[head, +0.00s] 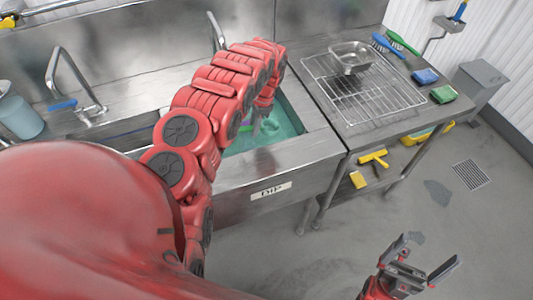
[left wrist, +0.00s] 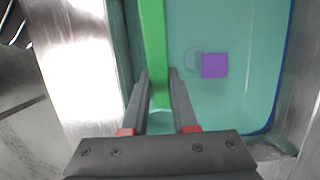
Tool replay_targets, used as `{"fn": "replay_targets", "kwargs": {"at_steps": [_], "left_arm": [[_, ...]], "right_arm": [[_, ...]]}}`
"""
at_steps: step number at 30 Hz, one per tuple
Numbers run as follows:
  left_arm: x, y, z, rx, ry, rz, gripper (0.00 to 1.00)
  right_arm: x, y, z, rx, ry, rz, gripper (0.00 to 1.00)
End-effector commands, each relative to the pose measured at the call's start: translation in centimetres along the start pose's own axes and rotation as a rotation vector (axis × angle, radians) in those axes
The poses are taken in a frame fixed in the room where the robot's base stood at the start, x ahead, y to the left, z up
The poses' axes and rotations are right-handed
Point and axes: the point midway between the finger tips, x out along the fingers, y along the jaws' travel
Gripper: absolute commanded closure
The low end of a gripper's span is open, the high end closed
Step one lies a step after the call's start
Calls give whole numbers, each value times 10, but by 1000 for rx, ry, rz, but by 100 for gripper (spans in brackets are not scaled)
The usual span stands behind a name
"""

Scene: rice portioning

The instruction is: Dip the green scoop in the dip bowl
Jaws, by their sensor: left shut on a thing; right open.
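The steel basin labelled DIP (head: 226,204) holds teal liquid (head: 288,122) and is in the middle of the head view. My left arm reaches over it and hides part of it. In the left wrist view my left gripper (left wrist: 158,85) is shut on the long green handle of the scoop (left wrist: 153,40), above the teal liquid (left wrist: 235,110). The scoop's far end is out of that view. A purple square (left wrist: 214,65) shows in the liquid beside the handle. My right gripper (head: 425,262) is open and empty over the floor at the lower right.
Right of the basin stands a steel table with a wire rack (head: 390,98), a metal pan (head: 351,57), brushes (head: 403,42) and blue (head: 425,76) and green (head: 443,94) pads. Yellow tools (head: 374,158) lie on its lower shelf. A faucet (head: 75,80) stands at the left.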

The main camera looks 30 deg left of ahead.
Motion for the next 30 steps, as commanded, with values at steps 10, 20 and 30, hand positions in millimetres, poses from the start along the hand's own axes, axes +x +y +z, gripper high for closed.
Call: {"fn": "replay_targets", "kwargs": {"at_steps": [10,20,30], "left_arm": [[-41,-1,9,1,2,-3,100],[-67,-1,16,0,1,-3,100],[-67,-1,16,0,1,-2,100]], "right_arm": [[16,1,-3,0,0,0,0],[22,1,-4,0,0,0,0],[21,1,-4,0,0,0,0]]}}
